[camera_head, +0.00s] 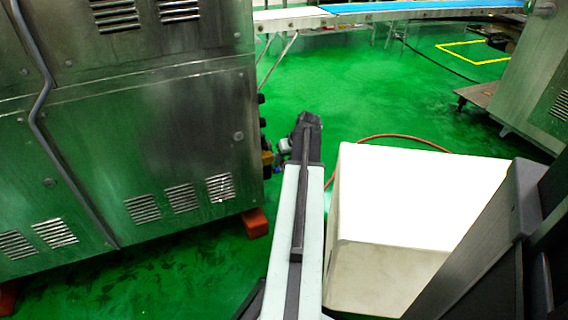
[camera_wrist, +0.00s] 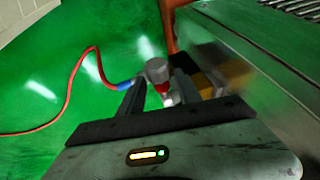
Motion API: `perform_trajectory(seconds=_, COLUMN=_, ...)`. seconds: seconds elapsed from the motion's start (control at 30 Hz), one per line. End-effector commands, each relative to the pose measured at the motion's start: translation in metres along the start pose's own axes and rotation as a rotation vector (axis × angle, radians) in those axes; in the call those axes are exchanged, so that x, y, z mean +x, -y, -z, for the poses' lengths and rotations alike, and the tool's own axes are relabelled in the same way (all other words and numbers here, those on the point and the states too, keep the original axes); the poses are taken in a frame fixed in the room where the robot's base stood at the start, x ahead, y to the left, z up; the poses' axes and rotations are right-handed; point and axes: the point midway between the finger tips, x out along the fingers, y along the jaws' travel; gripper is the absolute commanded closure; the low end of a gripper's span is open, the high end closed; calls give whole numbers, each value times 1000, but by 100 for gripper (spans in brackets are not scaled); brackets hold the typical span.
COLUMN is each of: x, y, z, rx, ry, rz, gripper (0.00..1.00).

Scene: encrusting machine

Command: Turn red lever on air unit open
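In the wrist view the air unit (camera_wrist: 156,68) shows a round grey cap beyond my gripper (camera_wrist: 160,82). A small red part (camera_wrist: 162,87), which looks like the red lever, sits just under the cap, between the two dark fingers. The fingers are apart, one on each side of it; I cannot tell whether either touches it. A blue fitting (camera_wrist: 127,85) joins the unit on the left. In the head view my gripper (camera_head: 307,122) is beside the machine's right side, and a small grey part of the air unit (camera_head: 284,146) shows beside it. The lever is hidden there.
A red hose (camera_wrist: 70,85) curves from the blue fitting over the green floor. The steel machine (camera_head: 150,150) stands close on the left in the head view. A white box (camera_head: 410,200) stands right of my arm. A conveyor (camera_head: 390,12) crosses the back.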

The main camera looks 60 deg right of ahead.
Motion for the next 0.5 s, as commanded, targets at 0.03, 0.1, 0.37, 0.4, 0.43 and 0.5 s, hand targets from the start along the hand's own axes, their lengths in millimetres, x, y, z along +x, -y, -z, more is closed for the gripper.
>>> perform_trajectory(seconds=0.03, x=0, y=0, z=0, rx=0, ry=0, rz=0, gripper=77)
perform_trajectory(seconds=0.1, x=0, y=0, z=0, rx=0, ry=0, rz=0, gripper=97)
perform_trajectory(seconds=0.37, x=0, y=0, z=0, rx=0, ry=0, rz=-1, gripper=100)
perform_trajectory(seconds=0.4, x=0, y=0, z=0, rx=-1, ry=0, rz=-1, gripper=100)
perform_trajectory(seconds=0.43, x=0, y=0, z=0, rx=-1, ry=0, rz=-2, gripper=100)
perform_trajectory(seconds=0.5, x=0, y=0, z=0, rx=-1, ry=0, rz=-2, gripper=100)
